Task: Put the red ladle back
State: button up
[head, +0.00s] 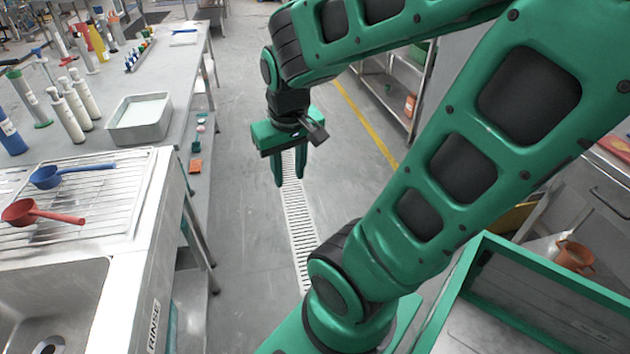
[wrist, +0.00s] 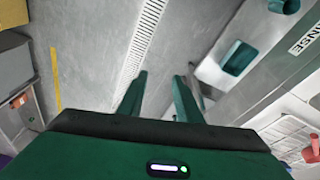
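The red ladle (head: 22,212) lies on the wire drying rack (head: 105,205) of the steel sink unit at the left of the head view. Its bowl is at the left and its handle points right. Part of a red thing, likely this ladle, shows at the right edge of the wrist view (wrist: 312,150). A blue ladle (head: 46,177) lies on the rack behind the red one. My gripper (head: 289,181) hangs over the floor, right of the sink unit and apart from both ladles. Its fingers (wrist: 160,78) are spread, with nothing between them.
A sink basin (head: 45,300) is in front of the rack. A grey bench behind holds white bottles (head: 75,105), a steel tray (head: 140,118) and other bottles. The floor around the drain grate (head: 298,215) is clear. A steel shelf unit (head: 385,95) stands across the aisle.

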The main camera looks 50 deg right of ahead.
jog(key=s+r+m+g+y, duration=0.1)
jog(key=s+m+g, duration=0.1)
jog(key=s, duration=0.6)
jog(key=shift+s+r+y, duration=0.25)
jog(key=shift+y, duration=0.05)
jog(key=shift+w+d, duration=0.1)
jog(key=shift+w+f, duration=0.25)
jog(key=shift+w, duration=0.25)
